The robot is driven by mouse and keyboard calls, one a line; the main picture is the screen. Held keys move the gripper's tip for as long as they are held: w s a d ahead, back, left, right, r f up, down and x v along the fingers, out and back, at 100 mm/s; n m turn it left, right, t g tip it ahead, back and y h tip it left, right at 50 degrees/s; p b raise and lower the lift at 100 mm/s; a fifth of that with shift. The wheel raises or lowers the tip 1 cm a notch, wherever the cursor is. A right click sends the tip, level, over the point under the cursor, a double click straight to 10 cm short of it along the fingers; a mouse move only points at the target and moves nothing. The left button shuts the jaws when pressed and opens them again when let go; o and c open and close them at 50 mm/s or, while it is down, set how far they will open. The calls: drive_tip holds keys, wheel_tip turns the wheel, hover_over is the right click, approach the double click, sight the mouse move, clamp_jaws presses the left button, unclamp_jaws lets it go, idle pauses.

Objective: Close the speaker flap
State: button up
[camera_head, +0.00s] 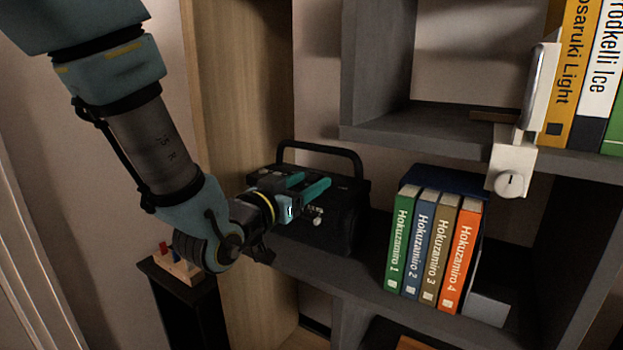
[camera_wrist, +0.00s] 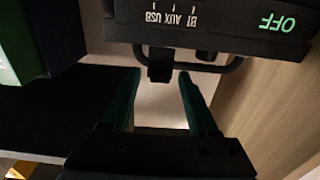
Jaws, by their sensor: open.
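The black speaker (camera_head: 338,225) stands on the shelf with its carrying handle (camera_head: 325,147) raised. In the wrist view the speaker (camera_wrist: 215,22) fills the top, with upside-down "BT AUX USB" and green "OFF" lettering. A dark bar (camera_wrist: 215,67) and a small black block (camera_wrist: 160,66) show below the lettering. I cannot tell which part is the flap, or whether it is open. My gripper (camera_head: 316,181) is in front of the speaker, its two teal fingers apart. In the wrist view the fingertips (camera_wrist: 160,76) lie either side of the block; contact is not clear.
Several numbered books (camera_head: 432,245) stand right of the speaker on the same shelf (camera_head: 300,262). An upper shelf (camera_head: 440,128) overhangs on the right, with more books and a white device (camera_head: 510,172). A wooden side panel (camera_head: 238,100) rises behind my arm.

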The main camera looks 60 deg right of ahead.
clamp_jaws()
idle(0.5)
